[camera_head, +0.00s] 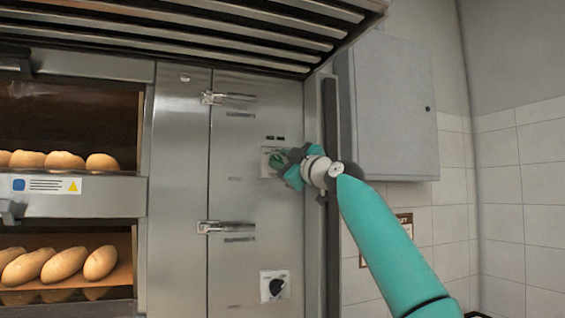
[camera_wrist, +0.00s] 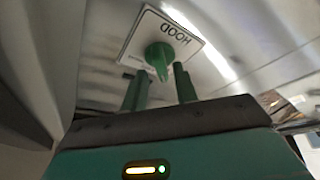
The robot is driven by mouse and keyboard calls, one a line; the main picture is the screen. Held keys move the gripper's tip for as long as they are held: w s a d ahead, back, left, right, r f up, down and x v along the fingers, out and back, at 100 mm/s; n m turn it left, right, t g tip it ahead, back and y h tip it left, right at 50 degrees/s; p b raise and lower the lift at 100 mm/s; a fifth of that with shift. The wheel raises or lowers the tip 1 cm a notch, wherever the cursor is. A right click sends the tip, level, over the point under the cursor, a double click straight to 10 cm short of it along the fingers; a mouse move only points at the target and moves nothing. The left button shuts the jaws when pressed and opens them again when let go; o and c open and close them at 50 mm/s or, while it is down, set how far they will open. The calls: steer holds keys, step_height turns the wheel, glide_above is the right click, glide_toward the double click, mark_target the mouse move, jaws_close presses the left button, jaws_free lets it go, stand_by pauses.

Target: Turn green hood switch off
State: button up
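The green hood switch (camera_wrist: 160,58) is a rotary knob on a white plate marked HOOD (camera_wrist: 188,38), on the steel oven front. In the wrist view its pointer end aims toward my gripper. In the head view the switch (camera_head: 275,158) is partly covered by my gripper (camera_head: 282,162). My gripper's two dark green fingers (camera_wrist: 160,85) stand apart, with the knob just beyond and between their tips. I cannot tell whether either finger touches it.
A black knob (camera_head: 276,286) on a white plate sits lower on the same steel panel. Door latches (camera_head: 226,227) stick out at left. A slatted hood (camera_head: 200,30) hangs above, and a grey wall cabinet (camera_head: 390,105) is at right. Bread (camera_head: 62,262) lies in the ovens.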

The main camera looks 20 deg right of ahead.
steer(key=shift+w+f, duration=0.1)
steer(key=shift+f, duration=0.05)
steer(key=shift+s+d+f, duration=0.1)
steer(key=shift+s+d, duration=0.15)
steer(key=shift+s, duration=0.25)
steer(key=shift+v, duration=6.35)
